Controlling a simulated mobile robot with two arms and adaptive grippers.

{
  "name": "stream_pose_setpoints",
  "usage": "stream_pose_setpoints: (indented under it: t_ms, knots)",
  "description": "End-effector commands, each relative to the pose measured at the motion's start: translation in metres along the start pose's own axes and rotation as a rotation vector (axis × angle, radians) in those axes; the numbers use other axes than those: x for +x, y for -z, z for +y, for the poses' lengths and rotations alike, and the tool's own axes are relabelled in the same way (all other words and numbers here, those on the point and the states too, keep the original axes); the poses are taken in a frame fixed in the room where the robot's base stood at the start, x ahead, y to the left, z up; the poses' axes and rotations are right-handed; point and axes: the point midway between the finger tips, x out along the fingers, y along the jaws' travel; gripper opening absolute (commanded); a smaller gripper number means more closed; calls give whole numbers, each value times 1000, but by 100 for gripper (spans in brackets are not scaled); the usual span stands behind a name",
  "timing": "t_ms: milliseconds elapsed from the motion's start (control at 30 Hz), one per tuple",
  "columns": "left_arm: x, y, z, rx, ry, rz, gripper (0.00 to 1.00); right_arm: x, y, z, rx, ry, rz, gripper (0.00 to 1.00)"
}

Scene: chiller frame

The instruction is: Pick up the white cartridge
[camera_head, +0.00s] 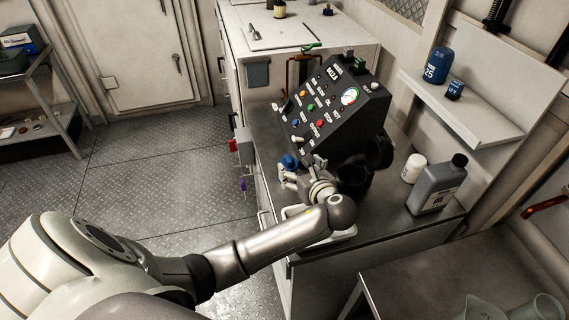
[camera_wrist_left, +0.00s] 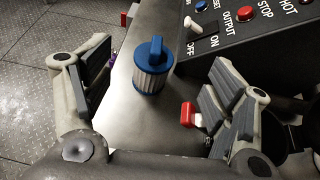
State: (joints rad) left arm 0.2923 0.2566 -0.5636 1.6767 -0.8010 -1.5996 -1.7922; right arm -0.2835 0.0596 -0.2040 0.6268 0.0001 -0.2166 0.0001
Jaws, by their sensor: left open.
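The white cartridge (camera_wrist_left: 151,80) has a pleated pale body, blue end caps and a blue handle on top. It stands upright on the grey metal worktop in front of the control panel. In the head view its blue top (camera_head: 288,161) shows just beyond my left gripper (camera_head: 287,180); its body is mostly hidden. In the left wrist view my left gripper (camera_wrist_left: 157,88) is open, with one finger to each side in the picture. The cartridge appears between and beyond the fingertips, and I see no contact. My right gripper is not in view.
The black control panel (camera_head: 335,112) with buttons and a gauge stands close behind the cartridge. A red-topped part (camera_wrist_left: 188,115) is near the right finger. Black cups (camera_head: 354,176), a white jar (camera_head: 413,168) and a grey bottle (camera_head: 438,187) stand to the right.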

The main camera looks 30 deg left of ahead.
Motion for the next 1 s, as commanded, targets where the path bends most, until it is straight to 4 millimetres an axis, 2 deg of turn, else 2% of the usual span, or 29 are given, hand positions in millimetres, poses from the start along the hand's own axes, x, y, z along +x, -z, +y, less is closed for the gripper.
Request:
stream_pose_setpoints:
  t_ms: [200, 333, 467, 733, 1000]
  knots:
    - [34, 0, 1, -1, -2, 1, 79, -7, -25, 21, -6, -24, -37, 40]
    - [43, 0, 1, -2, -1, 1, 79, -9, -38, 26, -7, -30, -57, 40]
    - [53, 2, 2, -1, -2, 1, 79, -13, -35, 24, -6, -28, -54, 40]
    - [88, 8, 4, -2, -2, 2, 79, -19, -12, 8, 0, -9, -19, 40]
    - [94, 9, 4, -3, 1, 3, 79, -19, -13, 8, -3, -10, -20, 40]
